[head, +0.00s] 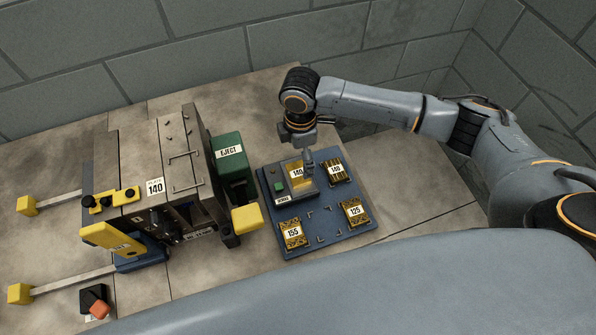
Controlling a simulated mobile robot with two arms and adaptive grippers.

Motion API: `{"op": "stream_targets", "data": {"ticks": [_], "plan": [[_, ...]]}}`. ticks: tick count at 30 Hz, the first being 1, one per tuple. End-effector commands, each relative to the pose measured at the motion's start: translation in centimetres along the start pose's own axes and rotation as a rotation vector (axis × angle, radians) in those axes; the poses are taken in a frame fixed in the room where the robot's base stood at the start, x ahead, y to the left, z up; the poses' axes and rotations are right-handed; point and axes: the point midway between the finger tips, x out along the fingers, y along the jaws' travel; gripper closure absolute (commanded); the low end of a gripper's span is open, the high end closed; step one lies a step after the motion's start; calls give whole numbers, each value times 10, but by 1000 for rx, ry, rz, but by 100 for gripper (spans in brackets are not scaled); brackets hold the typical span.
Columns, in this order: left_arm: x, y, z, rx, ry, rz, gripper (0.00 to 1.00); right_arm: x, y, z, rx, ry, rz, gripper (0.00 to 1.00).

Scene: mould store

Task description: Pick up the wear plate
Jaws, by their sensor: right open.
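Wear plates with yellow-and-dark patterned faces lie on a blue board. One marked 140 (337,179) is at its back right, one marked 125 (355,220) at front right and one marked 155 (293,243) at front left. Another yellow piece marked 140 (296,171) sits in a small grey fixture with a green button. My right gripper (309,163) is open and points down over the back of the board, close to the fixture and the back-right plate. Whether it touches either is too small to tell. My left gripper is out of view.
The blue board (331,244) has an empty marked spot at front centre. Left of it stands a steel mould (177,146) labelled 140, with yellow-ended bars and a green EJECT box (233,178). An orange-and-black item (97,303) lies at front left. The bench right of the board is clear.

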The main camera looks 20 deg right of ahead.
Motion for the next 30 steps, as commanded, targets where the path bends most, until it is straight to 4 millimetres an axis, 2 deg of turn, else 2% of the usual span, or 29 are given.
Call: {"op": "stream_targets", "data": {"ticks": [5,10,15,23,30], "plan": [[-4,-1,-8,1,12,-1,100,11,-2,-2,-1,0,-2,8],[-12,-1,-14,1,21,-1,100,35,-9,-8,-1,-1,-2,8],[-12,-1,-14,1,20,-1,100,55,-8,-7,0,-1,-1,8],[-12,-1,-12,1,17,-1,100,57,-8,-7,-1,0,1,8],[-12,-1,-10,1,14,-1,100,57,-8,-7,-1,0,1,56]]}}
